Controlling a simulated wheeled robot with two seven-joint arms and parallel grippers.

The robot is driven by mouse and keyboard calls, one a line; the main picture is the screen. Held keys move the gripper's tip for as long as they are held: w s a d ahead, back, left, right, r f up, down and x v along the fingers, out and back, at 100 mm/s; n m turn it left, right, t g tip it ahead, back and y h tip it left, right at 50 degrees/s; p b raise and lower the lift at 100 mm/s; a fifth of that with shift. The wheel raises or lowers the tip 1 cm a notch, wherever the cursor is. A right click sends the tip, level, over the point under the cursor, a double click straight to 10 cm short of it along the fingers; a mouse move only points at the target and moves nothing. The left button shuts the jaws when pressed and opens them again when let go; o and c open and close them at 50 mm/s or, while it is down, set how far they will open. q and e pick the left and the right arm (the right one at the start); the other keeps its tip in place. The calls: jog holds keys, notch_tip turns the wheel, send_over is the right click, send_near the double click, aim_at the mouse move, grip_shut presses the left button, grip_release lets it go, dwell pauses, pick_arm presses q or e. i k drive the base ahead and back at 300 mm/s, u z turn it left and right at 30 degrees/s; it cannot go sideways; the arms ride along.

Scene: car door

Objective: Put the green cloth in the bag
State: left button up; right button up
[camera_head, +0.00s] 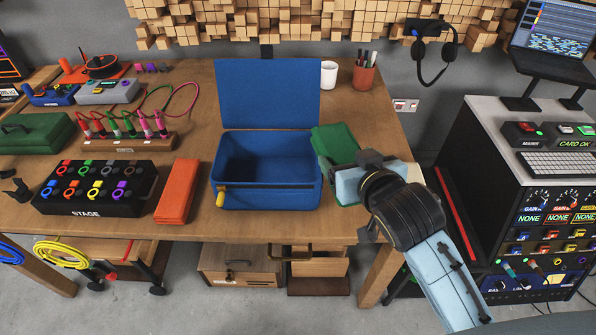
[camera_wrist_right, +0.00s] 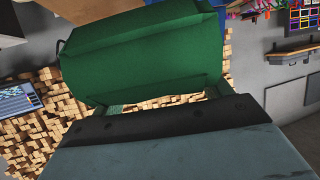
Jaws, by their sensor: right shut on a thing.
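The green cloth (camera_head: 338,143) is a thick folded block at the right side of the blue bag. My right gripper (camera_head: 350,172) is shut on it, and my wrist hides part of it. In the right wrist view the cloth (camera_wrist_right: 145,60) fills the upper middle, with the fingertips (camera_wrist_right: 168,102) at its lower edge. The blue bag (camera_head: 268,198) is box-shaped and stands on the table with its lid (camera_head: 268,95) raised at the back. Its inside looks empty. The cloth is outside the bag, by its right wall; I cannot tell whether they touch. My left gripper does not show.
A folded orange cloth (camera_head: 177,191) lies left of the bag on the wooden table (camera_head: 205,80). A black stage box (camera_head: 97,188) and a cable rack (camera_head: 125,142) stand further left. A white cup (camera_head: 329,74) and a pen pot (camera_head: 364,76) stand behind the green cloth.

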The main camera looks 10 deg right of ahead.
aim_at(272, 174)
jog(key=u, duration=2.1)
jog(key=i, duration=1.45)
jog(key=z, duration=2.8)
jog(key=i, duration=0.5)
jog(key=u, duration=0.05)
